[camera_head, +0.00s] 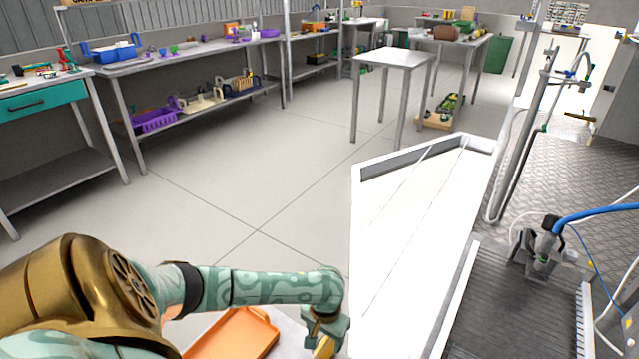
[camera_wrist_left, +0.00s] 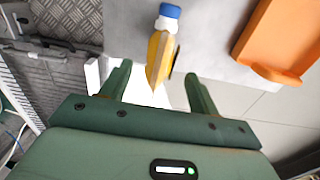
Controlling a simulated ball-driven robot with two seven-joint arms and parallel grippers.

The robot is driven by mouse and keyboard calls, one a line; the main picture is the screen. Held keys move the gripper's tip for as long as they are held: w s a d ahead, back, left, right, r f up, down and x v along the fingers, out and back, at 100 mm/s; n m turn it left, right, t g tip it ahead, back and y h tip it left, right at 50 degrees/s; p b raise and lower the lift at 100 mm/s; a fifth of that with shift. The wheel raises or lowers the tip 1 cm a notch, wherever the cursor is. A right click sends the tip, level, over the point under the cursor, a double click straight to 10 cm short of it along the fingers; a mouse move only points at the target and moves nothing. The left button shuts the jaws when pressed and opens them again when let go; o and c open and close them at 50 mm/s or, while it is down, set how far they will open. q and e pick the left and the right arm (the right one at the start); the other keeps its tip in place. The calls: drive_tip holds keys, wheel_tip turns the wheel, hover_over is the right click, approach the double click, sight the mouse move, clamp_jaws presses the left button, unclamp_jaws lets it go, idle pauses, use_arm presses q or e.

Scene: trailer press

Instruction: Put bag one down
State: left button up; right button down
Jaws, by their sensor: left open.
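A yellow item with a blue cap (camera_wrist_left: 160,58) lies on a grey surface (camera_wrist_left: 215,35) in the left wrist view; I cannot tell whether it is bag one. My left gripper (camera_wrist_left: 158,73) is open, with its two green fingers on either side of the item's near end. I see no finger closed on it. In the head view my left gripper (camera_head: 326,328) is at the bottom centre, pointing down, with a bit of yellow (camera_head: 324,347) below it. My right gripper is not in view.
An orange tray (camera_head: 235,336) lies left of my left gripper, and it also shows in the wrist view (camera_wrist_left: 275,38). A white, low-walled trailer bed or ramp (camera_head: 395,240) is to the right. Shelves (camera_head: 195,60) line the back left. The floor (camera_head: 240,180) between is clear.

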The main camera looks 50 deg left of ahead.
use_arm(q)
wheel_tip(320, 180, up, 6)
drive_tip(key=p, duration=0.3)
drive_tip(key=shift+r, duration=0.5)
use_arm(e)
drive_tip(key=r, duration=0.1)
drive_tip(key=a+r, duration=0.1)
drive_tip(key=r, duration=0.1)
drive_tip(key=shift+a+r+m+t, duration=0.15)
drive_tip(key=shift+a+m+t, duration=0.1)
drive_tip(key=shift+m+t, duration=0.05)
use_arm(q)
drive_tip(key=shift+f, duration=0.1)
